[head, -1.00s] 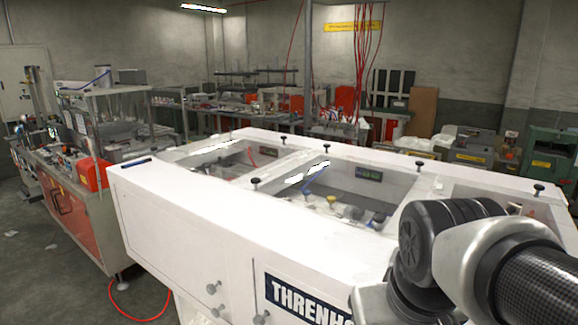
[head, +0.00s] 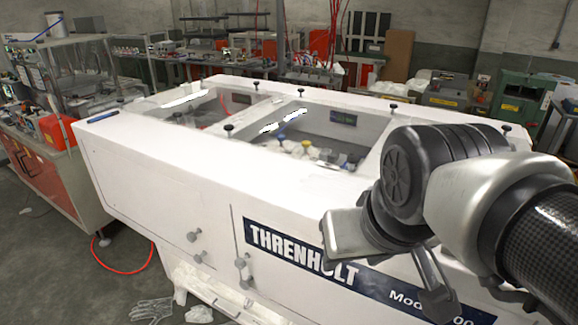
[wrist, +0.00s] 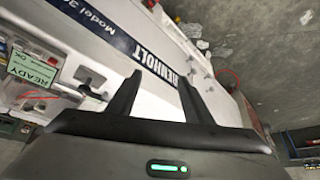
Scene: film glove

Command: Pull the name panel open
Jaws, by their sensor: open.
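The name panel (head: 310,285) is the white front panel of the big white machine, with a dark blue THRENHOLT label (head: 300,253) across its top. It looks shut, with a dark seam along its left edge. Two grey knobs (head: 240,264) stick out near that seam. My gripper (wrist: 160,80) is open and empty in the wrist view, its fingers in front of the label. In the head view my arm comes from the right and covers part of the label; the fingers are left of and below the wrist, apart from the knobs.
The neighbouring white panel (head: 145,200) has two knobs (head: 196,247) of its own. Below the front are an open shelf and a grey glove (head: 152,310). A red-fronted bench (head: 40,170) stands left, with a red hose on the floor. Black knobs line the machine's top.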

